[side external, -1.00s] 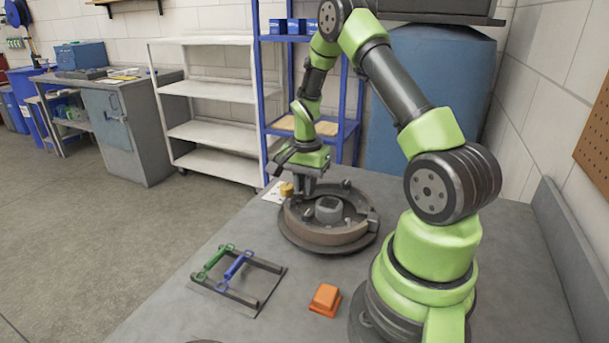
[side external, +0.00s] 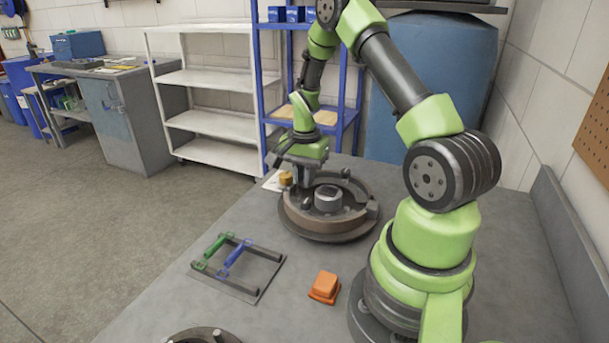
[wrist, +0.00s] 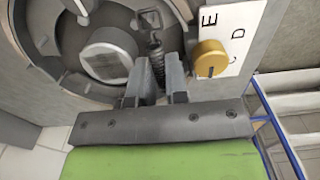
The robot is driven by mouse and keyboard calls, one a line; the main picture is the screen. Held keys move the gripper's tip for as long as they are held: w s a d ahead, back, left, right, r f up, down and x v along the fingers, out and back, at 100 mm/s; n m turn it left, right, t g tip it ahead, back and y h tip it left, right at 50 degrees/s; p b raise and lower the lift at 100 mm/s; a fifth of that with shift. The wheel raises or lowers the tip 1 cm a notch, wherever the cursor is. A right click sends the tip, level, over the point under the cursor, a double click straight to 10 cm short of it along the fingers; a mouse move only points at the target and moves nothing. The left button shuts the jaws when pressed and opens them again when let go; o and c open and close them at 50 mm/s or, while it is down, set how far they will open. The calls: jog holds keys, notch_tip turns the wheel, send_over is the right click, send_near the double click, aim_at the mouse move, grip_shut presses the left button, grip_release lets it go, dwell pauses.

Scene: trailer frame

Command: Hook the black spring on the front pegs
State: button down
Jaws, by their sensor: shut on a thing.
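The black spring (wrist: 156,60) is between the fingers of my gripper (wrist: 158,72) in the wrist view, with its far end sticking out past the fingertips. My gripper is shut on it, over the left part of the round brake assembly (side external: 330,228) in the side view. The gripper (side external: 304,190) hides most of the spring there. In the wrist view the assembly's grey central hub (wrist: 108,58) is left of the fingers. A small square bracket (wrist: 149,18) stands just beyond the spring's far end. I cannot tell whether the spring touches any peg.
A yellow knob (wrist: 210,58) on a lettered white plate (wrist: 237,22) is close right of the fingers. A rack (side external: 262,272) with green (side external: 212,250) and blue (side external: 234,257) springs and an orange block (side external: 325,286) are on the table.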

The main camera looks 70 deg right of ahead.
jog(key=shift+f, duration=0.9)
dwell(1.6)
jog(key=c, duration=1.1)
grip_release()
jog(key=shift+c, duration=1.4)
jog(key=shift+r, duration=0.1)
jog(key=shift+r, duration=3.4)
